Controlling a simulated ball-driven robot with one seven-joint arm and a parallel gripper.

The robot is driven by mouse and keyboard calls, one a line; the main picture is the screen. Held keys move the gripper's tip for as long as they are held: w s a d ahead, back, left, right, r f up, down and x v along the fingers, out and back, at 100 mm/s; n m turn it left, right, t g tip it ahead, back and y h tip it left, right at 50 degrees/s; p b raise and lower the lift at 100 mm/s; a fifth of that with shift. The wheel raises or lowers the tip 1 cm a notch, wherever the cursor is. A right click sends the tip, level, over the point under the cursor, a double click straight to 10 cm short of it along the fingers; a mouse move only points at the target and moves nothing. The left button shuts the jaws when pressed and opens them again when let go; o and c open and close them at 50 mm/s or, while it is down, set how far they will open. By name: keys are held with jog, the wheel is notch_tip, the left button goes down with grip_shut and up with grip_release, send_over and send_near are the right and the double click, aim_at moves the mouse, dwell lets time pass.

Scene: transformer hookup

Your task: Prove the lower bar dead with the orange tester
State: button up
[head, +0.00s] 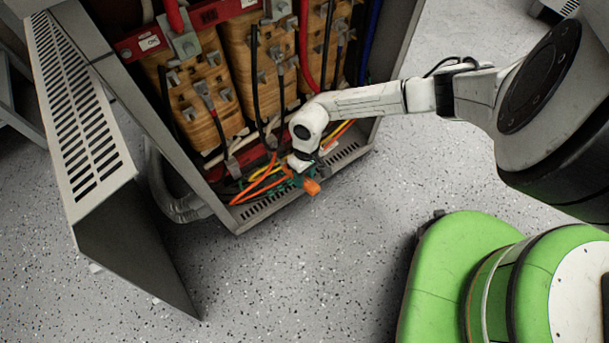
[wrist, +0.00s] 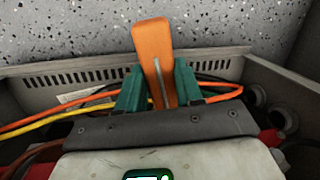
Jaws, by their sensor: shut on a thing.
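My gripper (head: 303,172) is low at the front of the open cabinet, just above its bottom sill. Its green fingers (wrist: 158,88) are shut on the orange tester (wrist: 152,45), one on each side. The tester also shows in the head view (head: 312,187), sticking out toward the sill. In the wrist view it points up and slightly left, with a pale metal strip along its face. A red lower bar (head: 246,157) runs across the cabinet below the coils, partly hidden by cables and my wrist. I cannot see the tester touching it.
Orange and yellow cables (head: 262,182) lie loosely around my gripper. The slotted sill (head: 262,207) edges the cabinet front. An upper red bar (head: 208,17) and wooden-looking coils (head: 200,95) stand behind. The vented door (head: 85,125) hangs open at left. Speckled floor in front is clear.

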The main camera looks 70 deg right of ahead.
jog(key=shift+w+d, duration=0.3)
jog(key=shift+w, duration=0.05)
dwell(1.1)
